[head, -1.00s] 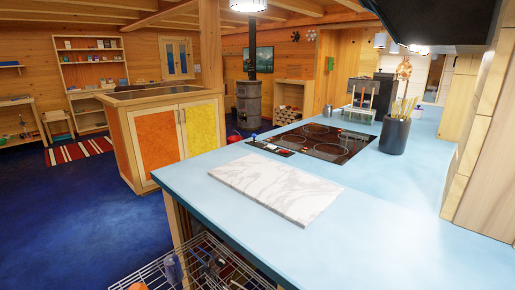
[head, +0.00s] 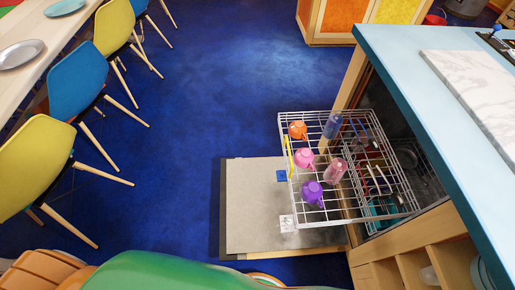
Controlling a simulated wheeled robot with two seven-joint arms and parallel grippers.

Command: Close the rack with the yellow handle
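A white wire rack (head: 338,115) is pulled out from the opening under the counter, at the centre right of the head view. A yellow handle (head: 289,157) runs along its left, outer edge. The rack holds an orange cup (head: 297,130), a pink cup (head: 304,158), a purple cup (head: 312,192), a pink bottle (head: 336,171) and a blue bottle (head: 333,126). Its right end reaches the dark opening, where coloured items and plates show partly hidden through the wires. Neither of my grippers is in view.
A grey door panel (head: 252,205) lies folded down below the rack. The blue counter (head: 400,50) with a marble board (head: 480,85) is at right. Yellow and blue chairs (head: 75,80) line a table at left. Blue floor (head: 200,120) between is clear.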

